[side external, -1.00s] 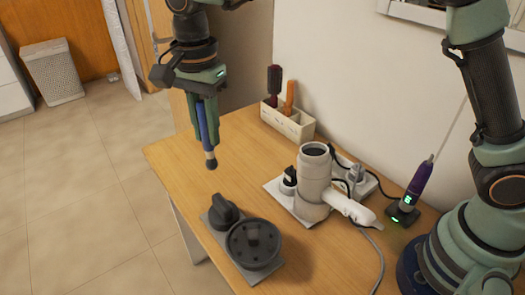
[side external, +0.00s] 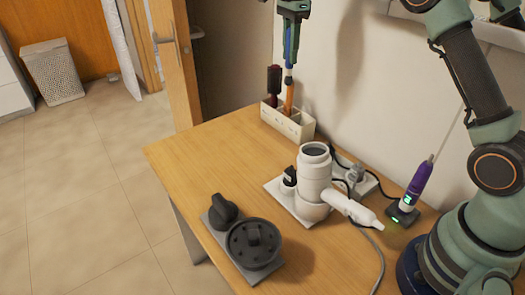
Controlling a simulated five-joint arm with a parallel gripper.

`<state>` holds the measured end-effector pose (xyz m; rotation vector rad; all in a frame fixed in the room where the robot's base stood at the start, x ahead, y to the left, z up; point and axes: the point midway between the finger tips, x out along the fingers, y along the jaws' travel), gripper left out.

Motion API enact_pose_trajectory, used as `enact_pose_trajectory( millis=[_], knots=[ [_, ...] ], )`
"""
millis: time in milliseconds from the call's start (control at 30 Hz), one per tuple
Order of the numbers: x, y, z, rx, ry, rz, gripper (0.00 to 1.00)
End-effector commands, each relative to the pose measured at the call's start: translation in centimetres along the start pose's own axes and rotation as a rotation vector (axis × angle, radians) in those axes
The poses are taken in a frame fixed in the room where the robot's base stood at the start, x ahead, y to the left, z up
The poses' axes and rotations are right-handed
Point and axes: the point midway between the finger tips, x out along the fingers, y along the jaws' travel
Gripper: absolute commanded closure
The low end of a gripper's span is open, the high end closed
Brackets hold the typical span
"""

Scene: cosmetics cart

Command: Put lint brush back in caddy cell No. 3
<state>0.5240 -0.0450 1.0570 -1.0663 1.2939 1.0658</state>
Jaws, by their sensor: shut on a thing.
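My gripper (side external: 290,62) is at the top of the view, pointing down and shut on a blue-handled brush with a dark lower end, which I take to be the lint brush (side external: 291,40). The brush hangs upright, and its lower end overlaps the top of an orange-handled tool (side external: 288,98) in the picture. I cannot tell whether they touch. The cream caddy (side external: 298,133) stands at the table's back edge by the wall. A dark red brush (side external: 273,84) stands in its left part with the orange-handled tool beside it. Cell numbers are not readable; the right part looks empty.
A dark round attachment (side external: 253,243) lies at the front. The table's left part is clear.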

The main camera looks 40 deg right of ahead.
Motion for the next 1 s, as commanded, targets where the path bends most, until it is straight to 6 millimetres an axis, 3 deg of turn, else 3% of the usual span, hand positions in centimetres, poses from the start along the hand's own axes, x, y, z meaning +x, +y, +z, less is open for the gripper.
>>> enact_pose_trajectory(
  millis=[33, 133, 367, 467, 800, 1000],
  knots=[
    [-0.2, -0.3, -1.9, 0.038, 0.000, -0.001, 1.00],
    [-0.5, -0.6, -4.2, 0.085, 0.000, 0.000, 1.00],
    [0.2, -0.7, -6.1, 0.123, 0.000, 0.003, 1.00],
    [1.9, -0.6, -6.1, 0.123, 0.000, 0.006, 1.00],
    [10.2, -0.6, -6.0, 0.122, 0.000, 0.005, 1.00],
    [13.9, -0.6, -6.0, 0.121, 0.000, 0.004, 1.00]
  ],
)
